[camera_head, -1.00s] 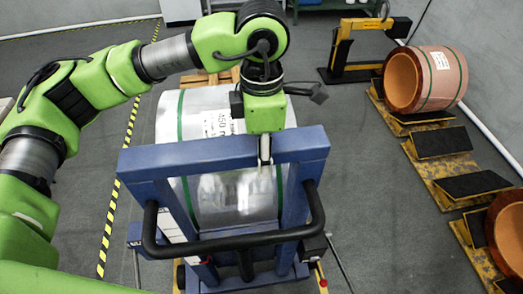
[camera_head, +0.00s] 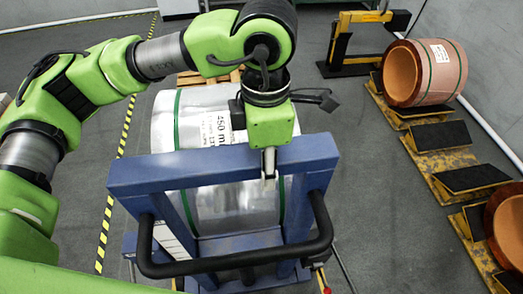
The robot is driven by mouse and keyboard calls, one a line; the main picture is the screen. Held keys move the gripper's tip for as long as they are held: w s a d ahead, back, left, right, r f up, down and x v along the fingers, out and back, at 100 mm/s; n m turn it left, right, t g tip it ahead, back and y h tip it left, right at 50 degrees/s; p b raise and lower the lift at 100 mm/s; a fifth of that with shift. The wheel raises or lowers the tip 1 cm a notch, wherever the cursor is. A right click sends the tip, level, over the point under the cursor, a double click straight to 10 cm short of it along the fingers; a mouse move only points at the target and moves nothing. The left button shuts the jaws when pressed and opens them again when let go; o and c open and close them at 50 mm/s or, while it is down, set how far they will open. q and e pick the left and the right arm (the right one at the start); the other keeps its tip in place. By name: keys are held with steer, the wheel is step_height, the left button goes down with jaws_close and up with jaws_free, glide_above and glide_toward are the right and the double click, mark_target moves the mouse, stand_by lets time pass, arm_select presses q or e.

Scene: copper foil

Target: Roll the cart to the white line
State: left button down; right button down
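The cart is a blue metal frame (camera_head: 160,172) with a black curved push handle (camera_head: 240,262), standing upright in front of me. A large foil-wrapped silver roll (camera_head: 235,207) with green straps and a white label sits behind its top bar. My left arm reaches over from the left, and my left gripper (camera_head: 269,165) points down at the cart's top bar, right of its middle. Its fingers overlap the bar, and I cannot tell whether they grip it or are open. My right gripper is not in view.
Yellow racks with black wedges (camera_head: 440,138) hold copper rolls (camera_head: 424,73) along the right wall. A yellow stand (camera_head: 345,45) is at the back. Yellow-black tape (camera_head: 114,190) marks the floor at left. Grey floor (camera_head: 370,190) is open between cart and racks.

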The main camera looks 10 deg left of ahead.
arm_select(q)
steer(key=s, duration=0.1)
steer(key=s+d, duration=0.1)
steer(key=s, duration=0.1)
steer(key=s+b, duration=0.1)
steer(key=s, duration=0.1)
steer(key=shift+d+r, duration=0.2)
steer(key=shift+d, duration=0.1)
steer(key=shift+s, duration=0.15)
stand_by(0.9)
steer(key=shift+s+d+f, duration=0.1)
steer(key=shift+s+d, duration=0.1)
steer(key=shift+s, duration=0.2)
